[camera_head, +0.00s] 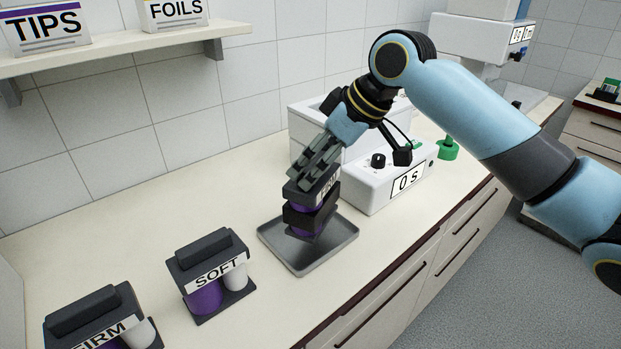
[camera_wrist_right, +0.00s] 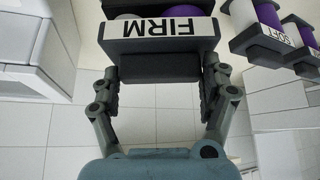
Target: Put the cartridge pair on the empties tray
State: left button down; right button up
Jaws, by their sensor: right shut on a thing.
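My right gripper (camera_head: 315,170) is shut on a cartridge pair (camera_head: 312,207), a dark holder with a purple cartridge. In the right wrist view the fingers (camera_wrist_right: 160,85) close on its dark handle, and its white label (camera_wrist_right: 160,28) reads FIRM, upside down. The pair is over the middle of a shallow grey metal tray (camera_head: 345,237); I cannot tell whether its base touches the tray. No other thing shows on the tray. My left gripper is not in view.
A SOFT cartridge pair (camera_head: 212,272) and another FIRM pair (camera_head: 103,318) stand on the counter to the left. A white device showing "0 s" (camera_head: 392,183) stands close behind the tray on the right. A shelf (camera_head: 130,46) is on the wall.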

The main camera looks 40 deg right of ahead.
jog(key=shift+w+a+f, duration=0.15)
jog(key=shift+w+f, duration=0.3)
jog(key=shift+w, duration=0.35)
notch_tip(320, 180, down, 3)
jog(key=shift+s+f+p, duration=0.1)
jog(key=shift+p, duration=0.3)
jog(key=shift+f, duration=0.5)
jog(key=o, duration=1.6)
jog(key=shift+o, duration=0.2)
jog(key=v, duration=1.2)
